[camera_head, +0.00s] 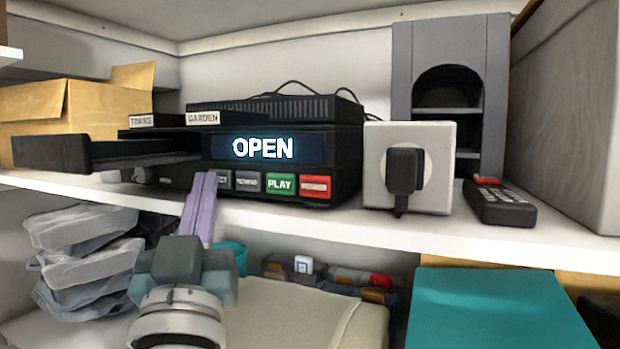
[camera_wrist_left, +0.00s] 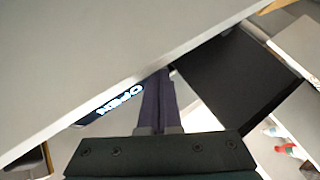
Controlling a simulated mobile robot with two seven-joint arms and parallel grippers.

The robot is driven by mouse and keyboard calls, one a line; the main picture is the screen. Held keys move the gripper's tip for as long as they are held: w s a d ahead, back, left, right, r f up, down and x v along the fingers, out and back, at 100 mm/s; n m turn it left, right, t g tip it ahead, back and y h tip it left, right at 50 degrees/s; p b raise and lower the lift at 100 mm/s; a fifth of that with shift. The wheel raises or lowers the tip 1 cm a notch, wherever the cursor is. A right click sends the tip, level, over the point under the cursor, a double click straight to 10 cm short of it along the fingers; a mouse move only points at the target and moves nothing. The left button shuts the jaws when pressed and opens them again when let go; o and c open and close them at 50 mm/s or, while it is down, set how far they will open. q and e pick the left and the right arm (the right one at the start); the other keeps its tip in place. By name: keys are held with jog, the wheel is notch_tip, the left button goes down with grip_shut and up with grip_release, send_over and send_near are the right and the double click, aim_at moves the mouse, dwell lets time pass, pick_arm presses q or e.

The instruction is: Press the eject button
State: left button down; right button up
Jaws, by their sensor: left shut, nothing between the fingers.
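A black player (camera_head: 335,165) sits on the shelf, its display reading OPEN. The display also shows in the left wrist view (camera_wrist_left: 118,101). A black drawer-like part (camera_head: 110,150) sticks out from its left side. The button row has a grey button ending in "CT" (camera_head: 224,181), partly covered by my fingers, then a grey rewind button (camera_head: 248,182), a green PLAY button (camera_head: 281,186) and a red button (camera_head: 316,187). My left gripper (camera_head: 207,176) is shut and empty, its purple fingers pointing up at the row's left end. Whether the tips touch a button I cannot tell.
A white socket box (camera_head: 432,196) with a black plug and a dark remote (camera_head: 499,203) stand right of the player. Two labelled cassettes (camera_head: 215,118) lie on top at the left. The shelf edge (camera_head: 330,225) runs just under the buttons. Stacked clear containers (camera_head: 85,250) sit below.

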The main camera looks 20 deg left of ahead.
pick_arm(q)
jog(key=shift+w, duration=0.15)
dwell(0.5)
jog(key=shift+s+p, duration=0.5)
jog(key=shift+s, duration=0.3)
jog(key=s+p, duration=0.1)
jog(key=s, duration=0.2)
jog(key=s+p, duration=0.1)
jog(key=s, duration=0.1)
jog(key=shift+a+p, duration=0.25)
jog(key=shift+p, duration=0.1)
dwell(0.4)
